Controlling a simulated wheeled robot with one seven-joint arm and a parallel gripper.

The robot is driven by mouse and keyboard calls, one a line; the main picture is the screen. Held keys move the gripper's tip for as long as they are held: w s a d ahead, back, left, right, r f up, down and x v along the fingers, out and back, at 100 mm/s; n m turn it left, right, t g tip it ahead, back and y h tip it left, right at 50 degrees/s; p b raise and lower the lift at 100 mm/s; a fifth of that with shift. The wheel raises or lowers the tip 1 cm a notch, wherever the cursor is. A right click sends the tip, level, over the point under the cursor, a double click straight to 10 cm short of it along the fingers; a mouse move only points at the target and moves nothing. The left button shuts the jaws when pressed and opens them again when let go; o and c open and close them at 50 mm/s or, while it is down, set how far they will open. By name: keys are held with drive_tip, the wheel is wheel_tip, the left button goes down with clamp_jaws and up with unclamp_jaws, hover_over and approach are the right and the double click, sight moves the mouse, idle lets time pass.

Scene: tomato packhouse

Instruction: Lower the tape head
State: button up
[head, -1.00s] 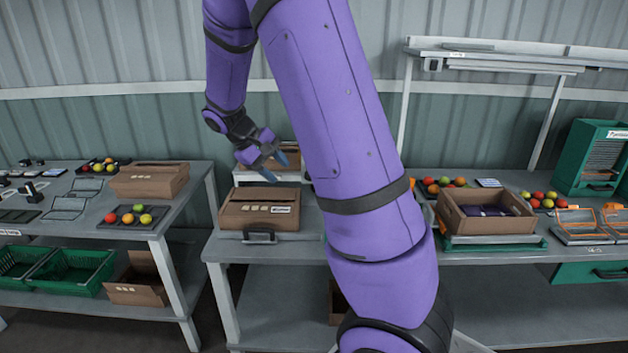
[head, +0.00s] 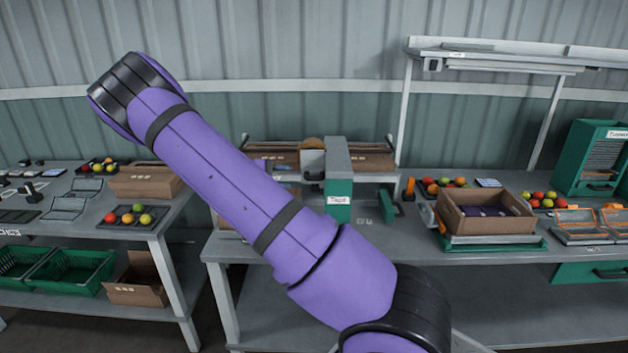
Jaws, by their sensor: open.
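The taping machine (head: 338,158) stands on the middle bench, a grey upright with a green lower part and a small white label. Its tape head (head: 313,160) appears to be the pale block left of the upright, with a round brown roll above it and a dark handle low on it. I cannot tell how high the head sits over the bench. My purple arm crosses in front from lower right to upper left. My gripper is hidden behind it. The arm also covers the space under and left of the head and most of the carton there.
An open carton (head: 487,218) stands on a scale-like stand to the right, near trays of tomatoes. A small orange-topped part (head: 409,188) and a green part (head: 386,203) sit right of the machine. The left bench holds a carton (head: 145,181) and tomato trays.

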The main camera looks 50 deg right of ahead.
sight(314, 179)
drive_tip(key=x, duration=0.9)
drive_tip(key=shift+s+d+f, duration=0.1)
drive_tip(key=shift+s+d, duration=0.15)
drive_tip(key=shift+d, duration=0.05)
